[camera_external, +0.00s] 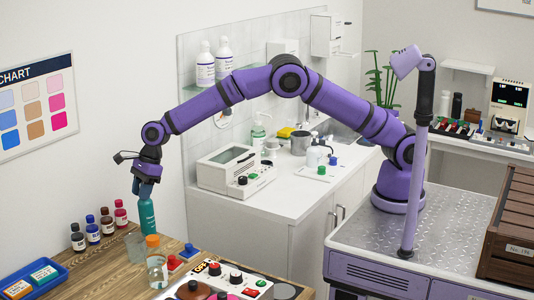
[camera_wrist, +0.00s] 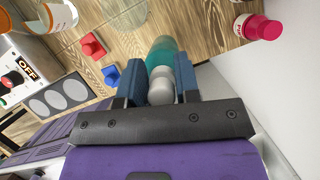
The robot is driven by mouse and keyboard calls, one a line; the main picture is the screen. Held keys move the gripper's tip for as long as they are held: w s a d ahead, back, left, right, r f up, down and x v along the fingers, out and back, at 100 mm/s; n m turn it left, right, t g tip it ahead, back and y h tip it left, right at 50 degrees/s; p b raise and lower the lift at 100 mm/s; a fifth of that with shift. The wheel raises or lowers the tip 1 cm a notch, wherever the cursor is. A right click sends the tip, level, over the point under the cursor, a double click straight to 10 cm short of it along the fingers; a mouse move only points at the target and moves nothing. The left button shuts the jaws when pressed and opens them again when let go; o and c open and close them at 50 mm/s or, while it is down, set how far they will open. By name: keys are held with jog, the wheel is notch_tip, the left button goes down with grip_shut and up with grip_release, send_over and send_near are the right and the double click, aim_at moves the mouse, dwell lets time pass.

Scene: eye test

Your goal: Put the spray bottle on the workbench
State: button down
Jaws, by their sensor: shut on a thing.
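A teal bottle (camera_external: 147,215) with a light grey top hangs upright below my gripper (camera_external: 146,188); it is the likely spray bottle, though no trigger shows. In the wrist view the blue fingers of my gripper (camera_wrist: 160,85) are shut on the grey neck of the teal bottle (camera_wrist: 163,52). The wooden workbench (camera_external: 107,272) lies below, at the lower left of the external view. The bottle is over its back edge area; I cannot tell whether its base touches the wood.
A clear glass (camera_external: 134,246) and an orange-capped jar (camera_external: 156,266) stand close to the bottle. Several small dark and red bottles (camera_external: 107,222) line the wall side. Red (camera_external: 173,262) and blue (camera_external: 189,250) blocks and a control box (camera_external: 222,280) lie to the right. Bare wood shows at front left.

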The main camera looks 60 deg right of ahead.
jog(key=shift+f, duration=1.85)
jog(key=c, duration=0.8)
grip_release()
jog(key=v, duration=1.2)
